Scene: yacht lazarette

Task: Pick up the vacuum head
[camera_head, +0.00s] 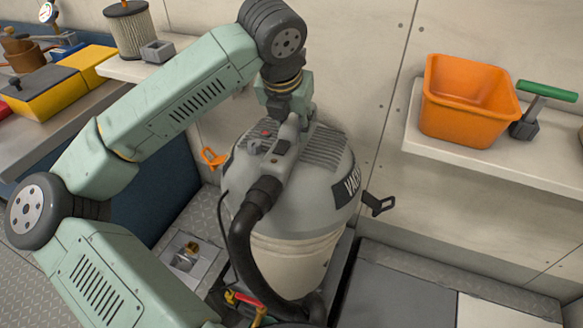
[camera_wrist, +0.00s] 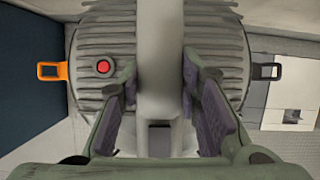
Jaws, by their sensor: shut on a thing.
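The vacuum head (camera_head: 325,185) is the grey domed top of the canister vacuum, with ribbed vents, a red button and a raised central handle. It sits upright on the cream drum (camera_head: 290,262), and I see no clear gap between them. My gripper (camera_head: 288,108) reaches down from above onto the handle. In the wrist view, the two fingers of my gripper (camera_wrist: 158,88) are on either side of the handle of the vacuum head (camera_wrist: 215,50), shut on it. An orange latch (camera_head: 213,157) and a black latch (camera_head: 378,204) stick out from opposite sides.
A dark hose (camera_head: 245,245) curves down the vacuum's front. At right, a shelf (camera_head: 500,165) holds an orange bin (camera_head: 465,100) and a green-handled tool (camera_head: 540,97). At left are a pleated filter (camera_head: 130,30) and a yellow-black box (camera_head: 45,92). The wall is close behind.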

